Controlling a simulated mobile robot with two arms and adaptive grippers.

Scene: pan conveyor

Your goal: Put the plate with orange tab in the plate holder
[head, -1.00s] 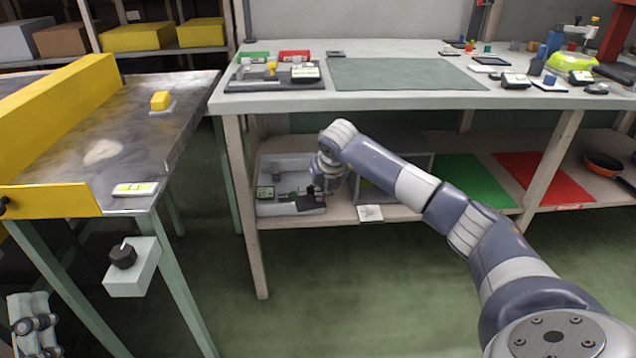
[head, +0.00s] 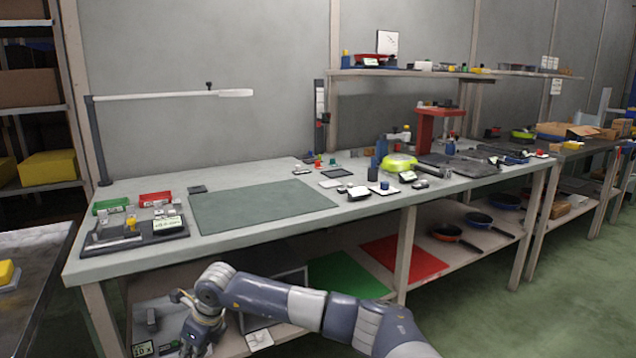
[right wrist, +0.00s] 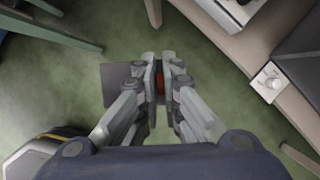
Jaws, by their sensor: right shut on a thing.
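My right gripper (right wrist: 161,78) is shut on the plate's orange tab (right wrist: 160,85) in the right wrist view. The dark grey flat plate (right wrist: 117,84) shows beside the fingers, above the green floor; the fingers hide part of it. In the head view my right gripper (head: 200,335) is low at the left, in front of the workbench's lower shelf, and the plate cannot be made out there. A dark tray (head: 100,246) with small parts and a label sits on the bench's left end; I cannot tell whether it is the plate holder. My left gripper is out of view.
The workbench (head: 245,258) has a bare green mat (head: 260,205) in its middle. Its lower shelf carries green (head: 345,275) and red (head: 405,257) sheets and pans (head: 445,232). In the wrist view the shelf edge (right wrist: 248,65) runs close on the right.

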